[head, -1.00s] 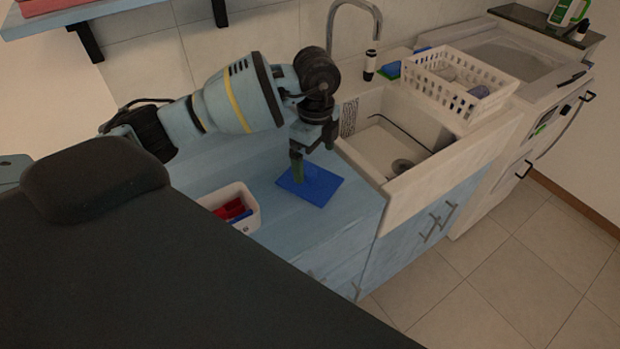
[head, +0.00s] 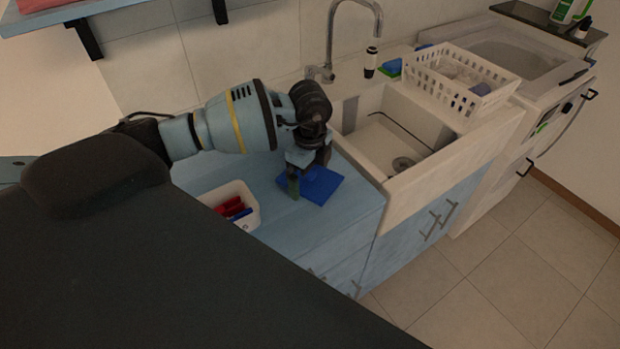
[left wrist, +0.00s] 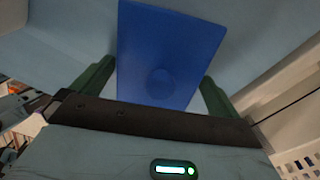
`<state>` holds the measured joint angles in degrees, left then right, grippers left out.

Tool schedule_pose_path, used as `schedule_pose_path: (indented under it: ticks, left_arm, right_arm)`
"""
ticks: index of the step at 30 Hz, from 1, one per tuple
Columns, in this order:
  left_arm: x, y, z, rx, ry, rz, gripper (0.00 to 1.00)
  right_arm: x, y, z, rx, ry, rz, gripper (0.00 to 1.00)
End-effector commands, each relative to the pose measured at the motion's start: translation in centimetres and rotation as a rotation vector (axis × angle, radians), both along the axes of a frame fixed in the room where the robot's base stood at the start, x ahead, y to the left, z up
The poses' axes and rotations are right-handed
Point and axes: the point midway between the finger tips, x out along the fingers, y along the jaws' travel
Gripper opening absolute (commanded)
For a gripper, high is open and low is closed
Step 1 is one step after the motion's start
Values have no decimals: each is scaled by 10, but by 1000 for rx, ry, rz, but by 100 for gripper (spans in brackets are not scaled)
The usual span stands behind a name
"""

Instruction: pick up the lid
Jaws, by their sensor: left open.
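The lid is a flat blue rectangular plate (head: 325,188) lying on the light blue counter. It also shows in the left wrist view (left wrist: 172,45), with a round knob of the same blue (left wrist: 161,83) near its lower edge. My left gripper (head: 306,182) is open and low over the lid, pointing down. In the left wrist view its two green fingers (left wrist: 156,88) stand on either side of the lid, with the knob between them. I cannot tell whether the fingers touch the lid. My right gripper is not in view.
A white box (head: 249,218) with red and blue items stands on the counter (head: 290,232), left of the lid. The sink (head: 385,145) is just right of the lid, with a tap (head: 330,45) behind. A white basket (head: 490,97) stands beyond the sink.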

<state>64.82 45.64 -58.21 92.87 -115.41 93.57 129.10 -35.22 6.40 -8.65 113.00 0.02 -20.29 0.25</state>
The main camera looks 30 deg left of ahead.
Motion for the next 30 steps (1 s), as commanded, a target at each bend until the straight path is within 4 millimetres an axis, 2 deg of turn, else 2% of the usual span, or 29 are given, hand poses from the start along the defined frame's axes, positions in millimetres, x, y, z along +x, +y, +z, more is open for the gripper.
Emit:
schedule_pose_path:
  ticks: [1, 8, 17, 30]
  left_arm:
    - [0, 0, 0, 0, 0, 0, 100]
    - [0, 0, 1, 0, 0, 0, 71]
    - [1, 0, 7, 0, -2, 0, 71]
    - [1, 0, 82, -1, -4, 0, 71]
  right_arm:
    - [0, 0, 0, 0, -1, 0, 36]
    - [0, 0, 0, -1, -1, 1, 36]
    - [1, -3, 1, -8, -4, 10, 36]
    - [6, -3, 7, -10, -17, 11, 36]
